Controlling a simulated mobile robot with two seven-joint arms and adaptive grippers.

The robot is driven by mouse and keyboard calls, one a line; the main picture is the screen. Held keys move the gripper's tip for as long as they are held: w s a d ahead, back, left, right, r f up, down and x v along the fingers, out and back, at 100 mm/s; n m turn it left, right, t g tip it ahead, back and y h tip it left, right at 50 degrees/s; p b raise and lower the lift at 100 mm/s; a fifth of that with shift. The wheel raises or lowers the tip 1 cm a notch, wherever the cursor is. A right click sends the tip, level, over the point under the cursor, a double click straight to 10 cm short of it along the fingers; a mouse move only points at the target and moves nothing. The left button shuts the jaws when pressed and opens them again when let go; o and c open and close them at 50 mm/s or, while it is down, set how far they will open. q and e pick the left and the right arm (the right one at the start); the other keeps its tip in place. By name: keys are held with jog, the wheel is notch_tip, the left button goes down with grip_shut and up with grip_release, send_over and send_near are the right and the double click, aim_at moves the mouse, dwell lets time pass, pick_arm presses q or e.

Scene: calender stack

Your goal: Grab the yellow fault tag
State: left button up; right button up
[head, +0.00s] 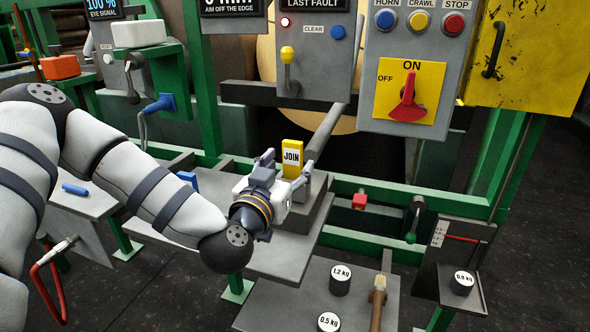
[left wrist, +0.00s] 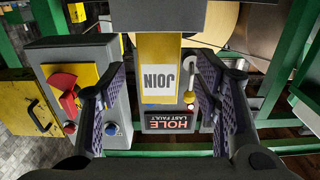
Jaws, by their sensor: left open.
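The yellow tag (head: 292,157) with a white label reading JOIN stands upright on a grey ledge (head: 313,216) in the head view. It also shows upside down in the left wrist view (left wrist: 160,56), near the middle. My left gripper (head: 288,168) is open at the tag, with one finger on each side. In the left wrist view a gap shows between the tag and each finger, and I see no contact. The tag's lower part is partly hidden by the gripper in the head view. My right gripper is in neither view.
A grey panel with a yellow-handled lever (head: 287,68) stands behind the tag, and a box with a red rotary switch (head: 407,100) to its right. A grey bar (head: 327,130) slants close by. Weights (head: 341,279) and a hammer (head: 378,296) lie on the lower shelf.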

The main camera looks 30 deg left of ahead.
aim_at(291, 163)
pick_arm(q)
jog(key=x, duration=0.3)
jog(key=shift+f, duration=0.1)
jog(key=c, duration=1.2)
jog(key=shift+o, duration=0.2)
